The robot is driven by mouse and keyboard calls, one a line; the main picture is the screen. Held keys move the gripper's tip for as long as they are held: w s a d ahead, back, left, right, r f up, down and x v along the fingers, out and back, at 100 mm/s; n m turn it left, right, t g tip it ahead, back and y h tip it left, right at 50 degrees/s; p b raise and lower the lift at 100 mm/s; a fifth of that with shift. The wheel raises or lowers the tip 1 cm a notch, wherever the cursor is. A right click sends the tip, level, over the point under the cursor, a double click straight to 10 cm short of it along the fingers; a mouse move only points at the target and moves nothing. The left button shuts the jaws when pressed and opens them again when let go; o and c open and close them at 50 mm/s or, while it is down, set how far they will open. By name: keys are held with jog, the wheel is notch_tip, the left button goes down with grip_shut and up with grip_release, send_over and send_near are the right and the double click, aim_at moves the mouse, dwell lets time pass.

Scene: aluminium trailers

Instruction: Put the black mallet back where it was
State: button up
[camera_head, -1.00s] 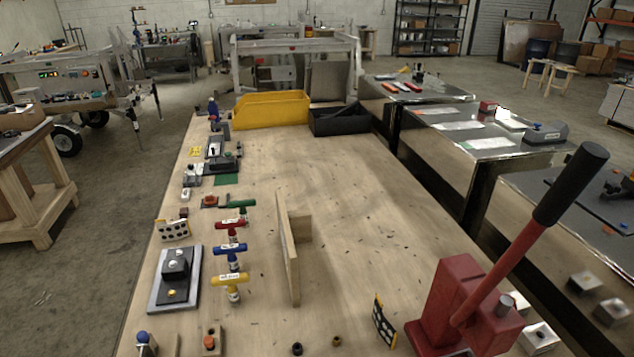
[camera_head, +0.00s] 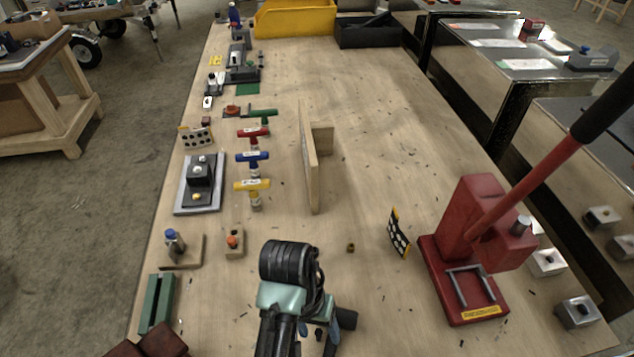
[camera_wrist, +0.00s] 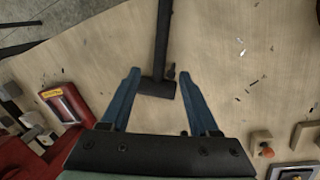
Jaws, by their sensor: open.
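The black mallet (camera_wrist: 160,45) shows in the wrist view, its handle running up to the top edge and its head (camera_wrist: 157,88) lying crosswise at the lower end. It appears to lie on the wooden bench. My gripper (camera_wrist: 160,78) is open, with its two blue fingers to either side of the mallet's head in the picture; I cannot tell the height between them. In the head view my gripper (camera_head: 318,332) is at the bottom centre, mostly hidden by my wrist. A black piece (camera_head: 346,318) beside it may be part of the mallet.
A red press (camera_head: 465,250) with a long lever stands on the right. An upright wooden board (camera_head: 309,165) stands mid-bench. Coloured T-handled tools (camera_head: 252,185) and fixtures line the left side. Yellow (camera_head: 295,20) and black (camera_head: 368,36) bins stand at the back. The bench right of the board is largely clear.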

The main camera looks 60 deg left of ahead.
jog(key=shift+s+r, duration=0.1)
jog(key=shift+r, duration=0.4)
jog(key=w+a+r+m+t+y, duration=0.2)
jog(key=w+r+t+y, duration=0.2)
jog(key=w+r, duration=0.75)
jog(key=w+d+r+m+t+y, duration=0.1)
jog(key=w+d+r+t, duration=0.25)
jog(key=w+r, duration=0.5)
jog(key=w+d+r+m+t+y, duration=0.1)
jog(key=w+d+r+m+t, duration=0.3)
jog(key=r, duration=0.7)
jog(key=s+d+r+t+h, duration=0.1)
jog(key=d+r+t, duration=0.35)
jog(key=r, duration=0.55)
jog(key=d+r+t, duration=0.4)
jog(key=d+r, duration=0.1)
jog(key=r, duration=0.6)
jog(key=s+d+r+m+t+h, duration=0.2)
jog(key=s+d+r+t, duration=0.4)
jog(key=r, duration=0.6)
jog(key=s+d+h, duration=0.1)
jog(key=s+d, duration=0.1)
jog(key=s, duration=0.1)
jog(key=shift+s+h, duration=0.25)
jog(key=shift+h, duration=0.05)
